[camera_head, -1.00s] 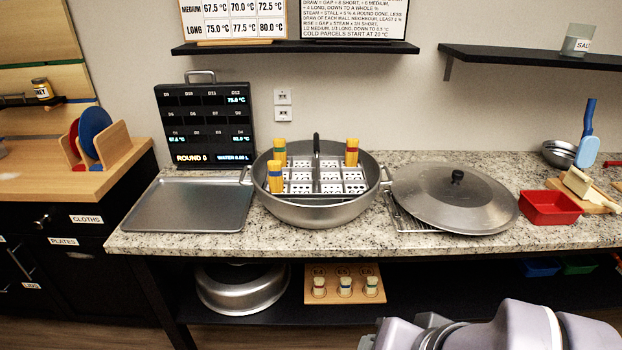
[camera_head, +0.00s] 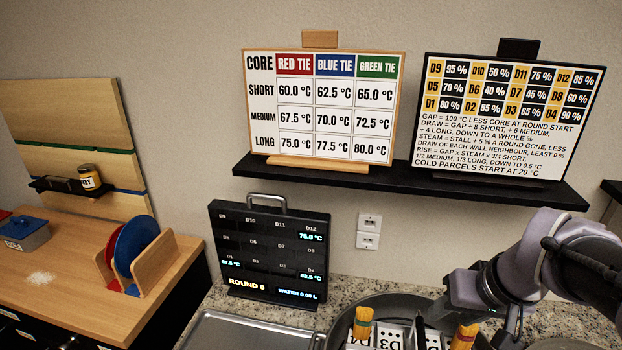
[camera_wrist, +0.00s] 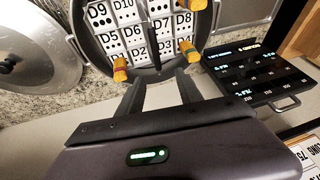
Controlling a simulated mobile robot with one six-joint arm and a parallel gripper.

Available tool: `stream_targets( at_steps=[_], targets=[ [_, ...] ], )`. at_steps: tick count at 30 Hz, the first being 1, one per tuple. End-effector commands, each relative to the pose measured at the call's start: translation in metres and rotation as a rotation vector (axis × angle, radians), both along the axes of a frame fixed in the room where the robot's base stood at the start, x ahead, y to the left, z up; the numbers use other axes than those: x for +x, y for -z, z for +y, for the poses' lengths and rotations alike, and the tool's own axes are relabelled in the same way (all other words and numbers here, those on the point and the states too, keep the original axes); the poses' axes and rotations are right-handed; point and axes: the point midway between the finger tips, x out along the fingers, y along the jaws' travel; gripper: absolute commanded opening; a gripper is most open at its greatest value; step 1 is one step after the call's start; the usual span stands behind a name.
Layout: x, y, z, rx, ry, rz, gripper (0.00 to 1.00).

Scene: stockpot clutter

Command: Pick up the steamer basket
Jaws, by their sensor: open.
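The steamer basket (camera_head: 395,337) sits inside the wide grey stockpot (camera_head: 345,308) at the bottom edge of the head view, mostly cut off. In the wrist view the basket (camera_wrist: 135,37) shows as a white perforated grid with D-numbered cells inside the pot's rim (camera_wrist: 83,42). Yellow bundles stand in some corner cells, one with a green tie (camera_head: 363,322) and one with a red tie (camera_head: 463,337). My gripper (camera_wrist: 162,85) is open and empty, its two dark fingers pointing toward the basket's near side. The gap between fingers and basket is hard to judge.
A black display panel (camera_head: 268,252) stands behind a metal tray (camera_head: 250,332), left of the pot. A black shelf (camera_head: 400,185) with two sign boards hangs above. In the wrist view a round metal lid (camera_wrist: 35,50) lies beside the pot.

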Motion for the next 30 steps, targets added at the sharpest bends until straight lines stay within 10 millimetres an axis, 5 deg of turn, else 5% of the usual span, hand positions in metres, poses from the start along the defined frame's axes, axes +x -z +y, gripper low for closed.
stream_targets(
  at_steps=[12,19,25,30],
  targets=[
    [0.040,0.102,0.004,0.001,-0.004,0.004,0.42],
    [0.049,0.122,0.004,-0.001,-0.002,0.001,0.42],
    [0.058,0.161,0.004,0.000,-0.002,0.004,0.42],
    [0.062,0.164,0.004,-0.001,-0.002,0.001,0.42]
  ],
)
